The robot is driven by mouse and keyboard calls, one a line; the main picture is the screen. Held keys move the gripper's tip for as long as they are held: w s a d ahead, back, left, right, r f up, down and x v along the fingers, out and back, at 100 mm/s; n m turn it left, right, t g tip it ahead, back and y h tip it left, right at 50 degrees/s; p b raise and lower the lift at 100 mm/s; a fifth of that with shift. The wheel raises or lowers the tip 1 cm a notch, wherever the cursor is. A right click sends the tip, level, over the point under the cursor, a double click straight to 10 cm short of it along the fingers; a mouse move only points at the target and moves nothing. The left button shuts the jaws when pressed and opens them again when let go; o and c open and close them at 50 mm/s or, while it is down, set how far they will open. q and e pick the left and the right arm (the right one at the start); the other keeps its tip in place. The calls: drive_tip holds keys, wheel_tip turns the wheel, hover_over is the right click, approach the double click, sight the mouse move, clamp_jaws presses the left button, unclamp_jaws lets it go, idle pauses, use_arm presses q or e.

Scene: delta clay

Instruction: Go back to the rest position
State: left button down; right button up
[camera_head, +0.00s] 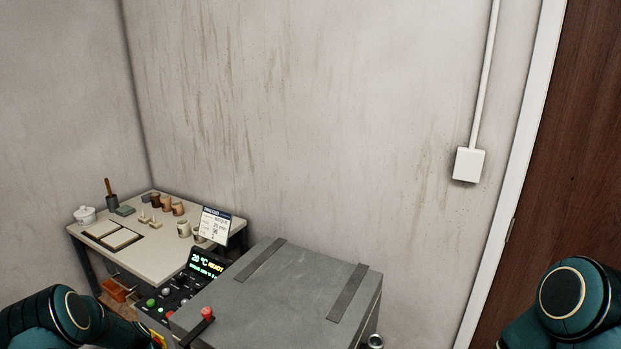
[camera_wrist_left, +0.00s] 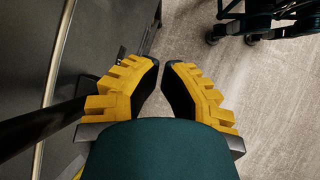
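My left gripper (camera_wrist_left: 161,66) shows in the left wrist view, with two yellow ridged fingers and dark inner pads. Its fingertips are close together with a narrow gap between them, and nothing is held there. Grey floor lies beyond the tips. In the head view my left arm (camera_head: 70,312) shows at the bottom left and my right arm (camera_head: 572,295) at the bottom right. Both are dark green and cut off by the frame's edge. Neither gripper shows in the head view, so the right gripper is out of sight.
A grey kiln-like box (camera_head: 290,295) with a lit control panel (camera_head: 207,265) stands front centre, close to my left arm. A worktable (camera_head: 160,265) with pots and tools stands behind left. A wooden door (camera_head: 575,150) is at right. A dark panel (camera_wrist_left: 30,70) flanks the left gripper.

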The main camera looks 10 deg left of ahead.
use_arm(q)
drive_tip(key=s+d+f+m+y, duration=0.1)
drive_tip(key=s+d+f+m, duration=0.2)
drive_tip(key=s+d, duration=0.35)
drive_tip(key=s+d+f+m+y, duration=0.1)
drive_tip(key=s+d+f+m, duration=0.25)
drive_tip(key=d, duration=0.55)
drive_tip(key=s+d+r+m+y, duration=0.1)
drive_tip(key=s+d+r+m, duration=0.35)
drive_tip(key=s+d, duration=0.55)
drive_tip(key=w+d+r+m+t, duration=0.2)
drive_tip(key=w+r, duration=0.2)
drive_tip(key=w, duration=0.1)
drive_tip(key=shift+w+r+m, duration=0.2)
drive_tip(key=shift+r+m, duration=0.05)
drive_tip(key=shift+m, duration=0.15)
